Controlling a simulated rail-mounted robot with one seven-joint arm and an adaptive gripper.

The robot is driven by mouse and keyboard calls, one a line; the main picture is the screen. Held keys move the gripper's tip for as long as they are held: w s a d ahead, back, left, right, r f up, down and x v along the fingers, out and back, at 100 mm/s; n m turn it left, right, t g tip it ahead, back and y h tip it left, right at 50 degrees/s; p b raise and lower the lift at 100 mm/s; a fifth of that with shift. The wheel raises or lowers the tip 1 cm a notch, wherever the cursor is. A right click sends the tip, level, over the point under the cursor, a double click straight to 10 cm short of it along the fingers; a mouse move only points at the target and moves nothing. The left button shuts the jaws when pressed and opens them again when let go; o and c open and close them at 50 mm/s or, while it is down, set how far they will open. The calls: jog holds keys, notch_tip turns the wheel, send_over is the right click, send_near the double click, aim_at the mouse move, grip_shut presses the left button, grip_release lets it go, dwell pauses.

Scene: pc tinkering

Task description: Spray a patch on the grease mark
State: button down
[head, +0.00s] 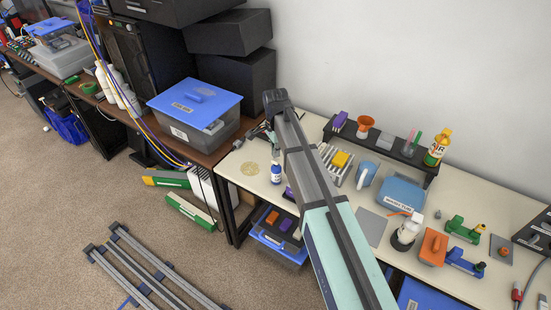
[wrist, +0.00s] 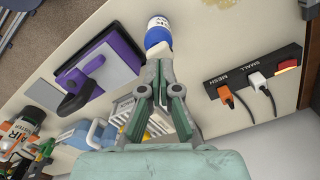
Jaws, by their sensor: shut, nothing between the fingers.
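The grease mark (head: 250,169) is a pale yellow-brown round patch on the left part of the cream table in the head view. A small white bottle with blue parts (head: 276,173) stands just right of it. In the wrist view a white-labelled bottle with a blue top (wrist: 158,34) is just beyond my fingertips. My gripper (wrist: 160,72) is shut and empty, close to that blue top; I cannot tell whether it touches. In the head view my arm hides most of the gripper.
A blue-lidded bin (head: 195,98) stands left on the brown desk. A black plug strip (wrist: 252,75) and a purple tool (wrist: 100,66) flank my gripper.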

jog(key=shift+r, duration=0.1)
dwell(0.3)
jog(key=shift+r+p, duration=1.5)
jog(key=shift+r, duration=0.95)
